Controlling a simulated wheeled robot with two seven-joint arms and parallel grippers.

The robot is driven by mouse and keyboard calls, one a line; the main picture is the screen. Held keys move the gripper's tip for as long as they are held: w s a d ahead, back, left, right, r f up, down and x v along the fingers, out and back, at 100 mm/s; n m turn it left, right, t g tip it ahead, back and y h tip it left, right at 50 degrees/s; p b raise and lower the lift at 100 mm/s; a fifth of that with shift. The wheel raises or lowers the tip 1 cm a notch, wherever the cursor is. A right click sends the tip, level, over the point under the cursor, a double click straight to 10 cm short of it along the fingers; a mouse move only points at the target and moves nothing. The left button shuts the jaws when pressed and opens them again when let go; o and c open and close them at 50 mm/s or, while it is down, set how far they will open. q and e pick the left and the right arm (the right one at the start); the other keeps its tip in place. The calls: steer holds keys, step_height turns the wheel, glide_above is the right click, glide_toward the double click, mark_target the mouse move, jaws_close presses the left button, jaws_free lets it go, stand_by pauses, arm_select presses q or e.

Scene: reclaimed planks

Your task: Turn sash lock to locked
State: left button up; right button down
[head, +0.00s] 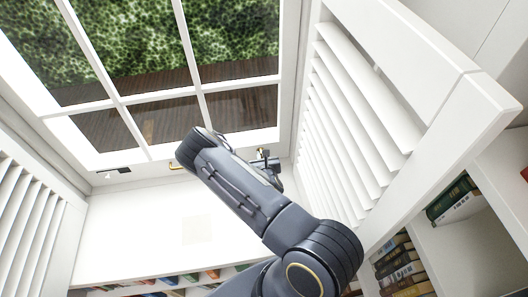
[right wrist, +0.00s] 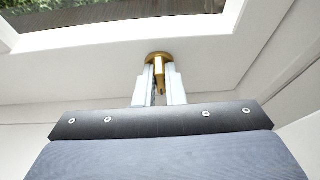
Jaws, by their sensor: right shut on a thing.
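The brass sash lock (right wrist: 158,58) is on the white bottom rail of the window, in the upper middle of the right wrist view. Its round base shows above the fingertips, and its lever points down the picture between them. My right gripper (right wrist: 159,88) is shut on this lever, with one pale finger on each side. In the head view my right gripper (head: 264,155) is small and partly hidden, at the lower right of the window (head: 150,98). The lock cannot be made out there. My left gripper is in neither view.
White louvred shutters (head: 345,110) stand close on the right, with another louvred panel (head: 30,215) at the left. A brass fitting (head: 176,167) and a dark fitting (head: 112,171) lie along the sill. Shelves of books (head: 402,265) are below right.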

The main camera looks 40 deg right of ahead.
steer(key=shift+w+a+f+y, duration=0.25)
steer(key=shift+a+y, duration=0.15)
steer(key=shift+a, duration=0.1)
steer(key=c, duration=1.5)
jaws_free()
steer(key=shift+w+a+r, duration=0.1)
steer(key=shift+w, duration=0.05)
steer(key=shift+r, duration=0.1)
steer(key=shift+s+r, duration=0.1)
steer(key=shift+s, duration=0.3)
steer(key=v, duration=0.3)
steer(key=a+b+v, duration=0.1)
steer(key=v, duration=0.3)
steer(key=shift+w, duration=0.2)
steer(key=shift+s+d, duration=0.1)
